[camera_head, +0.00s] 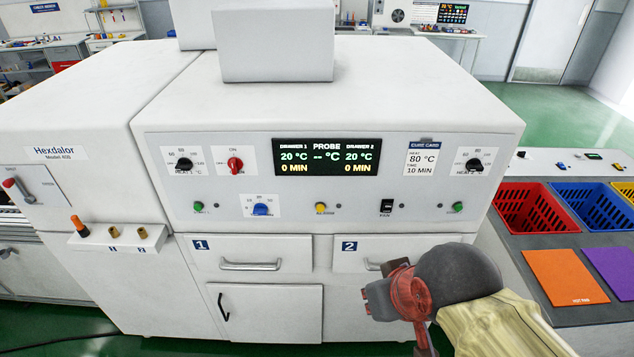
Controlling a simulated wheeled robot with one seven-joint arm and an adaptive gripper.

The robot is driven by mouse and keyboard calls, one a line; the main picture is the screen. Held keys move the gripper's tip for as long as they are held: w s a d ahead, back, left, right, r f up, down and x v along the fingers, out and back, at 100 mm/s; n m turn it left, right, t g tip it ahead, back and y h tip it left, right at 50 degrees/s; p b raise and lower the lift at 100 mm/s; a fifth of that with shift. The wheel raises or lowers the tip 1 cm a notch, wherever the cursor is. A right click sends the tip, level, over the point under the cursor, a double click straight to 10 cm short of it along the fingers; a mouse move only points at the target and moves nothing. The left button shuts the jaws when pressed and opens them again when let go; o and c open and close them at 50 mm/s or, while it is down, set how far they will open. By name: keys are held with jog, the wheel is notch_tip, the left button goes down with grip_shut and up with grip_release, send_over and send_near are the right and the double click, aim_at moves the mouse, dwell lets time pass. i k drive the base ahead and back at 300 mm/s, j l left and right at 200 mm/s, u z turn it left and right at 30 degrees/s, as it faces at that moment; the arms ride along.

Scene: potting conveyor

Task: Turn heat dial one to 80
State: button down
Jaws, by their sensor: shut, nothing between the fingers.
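Heat dial one (184,164) is a black knob on a white scale plate at the left of the oven's front panel. Its label looks like "HEAT 1"; its exact pointer setting is too small to read. The display (325,157) shows 20 °C and 0 MIN for both drawer 1 and drawer 2, with dashes for the probe. My gripper (377,299) is shut and empty, low at the right, in front of drawer 2. It is well below and to the right of heat dial one, touching no dial. It hides part of drawer 2.
A similar black dial (474,165) sits at the panel's right. A red knob (235,164), blue knob (262,209) and several buttons lie between. The cure card (422,160) reads 80 °C, 10 MIN. Drawer handles (250,265) stick out below. A red crate (535,208) stands at right.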

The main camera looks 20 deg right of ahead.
aim_at(184, 164)
jog(key=i+l+u, duration=0.1)
jog(key=i+u, duration=0.3)
jog(key=i+l+u, duration=0.35)
jog(key=i, duration=0.15)
